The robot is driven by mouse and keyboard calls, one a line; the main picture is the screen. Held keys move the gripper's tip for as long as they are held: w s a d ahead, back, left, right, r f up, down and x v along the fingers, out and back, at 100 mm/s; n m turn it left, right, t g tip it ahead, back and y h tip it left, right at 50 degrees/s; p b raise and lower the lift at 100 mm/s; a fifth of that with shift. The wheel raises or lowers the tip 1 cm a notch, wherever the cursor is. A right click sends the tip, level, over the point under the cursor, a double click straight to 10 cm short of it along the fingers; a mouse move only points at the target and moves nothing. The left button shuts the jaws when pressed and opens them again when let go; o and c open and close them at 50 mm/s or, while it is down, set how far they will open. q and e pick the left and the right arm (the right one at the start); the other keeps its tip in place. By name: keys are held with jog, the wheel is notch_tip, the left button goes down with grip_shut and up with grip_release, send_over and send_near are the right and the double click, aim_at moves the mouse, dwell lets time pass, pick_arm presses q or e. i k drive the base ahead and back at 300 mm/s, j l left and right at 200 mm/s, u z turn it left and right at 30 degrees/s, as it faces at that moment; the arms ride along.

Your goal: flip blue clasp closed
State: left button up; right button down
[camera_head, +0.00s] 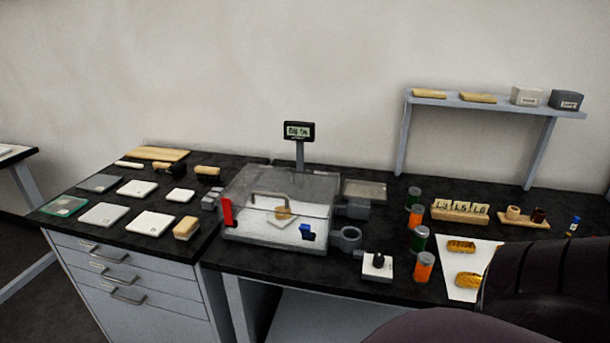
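The blue clasp (307,232) is on the front right of a clear-lidded case (262,228) in the middle of the bench. It is small and looks bent outward at its top, but its exact position is hard to tell. A red clasp (227,213) stands upright at the case's front left. The transparent lid (290,185) lies over the case, with a curved handle. A small tan piece (283,213) shows inside on a white floor. Neither of my grippers is in view.
A grey ring holder (350,238) and a white block with a black knob (378,267) stand right of the case. Several orange and green jars (424,267) are further right. White tiles (150,223) lie left. My dark arm parts cover the lower right.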

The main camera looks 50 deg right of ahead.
aim_at(304, 229)
jog(key=z, duration=1.55)
